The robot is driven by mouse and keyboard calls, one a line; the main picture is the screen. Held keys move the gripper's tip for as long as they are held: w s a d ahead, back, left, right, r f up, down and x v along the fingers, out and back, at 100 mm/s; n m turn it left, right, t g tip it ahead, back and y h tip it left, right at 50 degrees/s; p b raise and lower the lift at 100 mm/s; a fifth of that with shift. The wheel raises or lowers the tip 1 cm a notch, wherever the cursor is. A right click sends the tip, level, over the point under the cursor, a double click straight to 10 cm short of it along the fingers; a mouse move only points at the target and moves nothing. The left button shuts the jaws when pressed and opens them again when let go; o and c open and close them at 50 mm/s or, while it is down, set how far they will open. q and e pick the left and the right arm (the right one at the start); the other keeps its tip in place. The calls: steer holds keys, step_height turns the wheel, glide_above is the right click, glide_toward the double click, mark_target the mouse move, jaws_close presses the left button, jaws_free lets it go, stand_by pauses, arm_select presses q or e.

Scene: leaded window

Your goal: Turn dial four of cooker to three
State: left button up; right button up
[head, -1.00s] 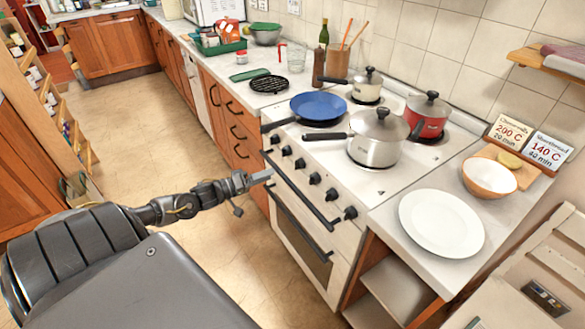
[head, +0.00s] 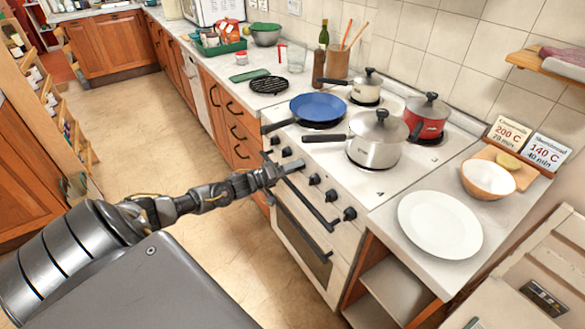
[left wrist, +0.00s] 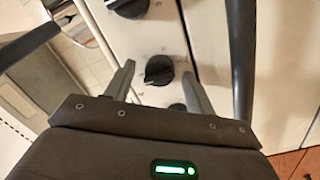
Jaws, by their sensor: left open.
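The white cooker (head: 345,262) stands in the middle of the head view, with a row of black dials along its front panel. My left gripper (head: 293,167) is open at the panel and hides a dial near the middle of the row. Dials show on both sides of it, such as one to the left (head: 287,151) and one to the right (head: 315,179). In the left wrist view, a black dial (left wrist: 158,70) appears between the open fingers, apart from both. Another dial (left wrist: 128,7) is above, and a third is partly hidden below. I cannot read the dial markings.
A black oven handle (head: 310,204) runs below the dials. A blue pan (head: 318,107), a steel pot (head: 376,143), a red pot (head: 428,117) and a cream pot (head: 367,86) stand on the hob. The floor (head: 150,130) at left is clear.

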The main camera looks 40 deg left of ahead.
arm_select(q)
steer(key=shift+c, duration=0.4)
steer(key=c, duration=0.9)
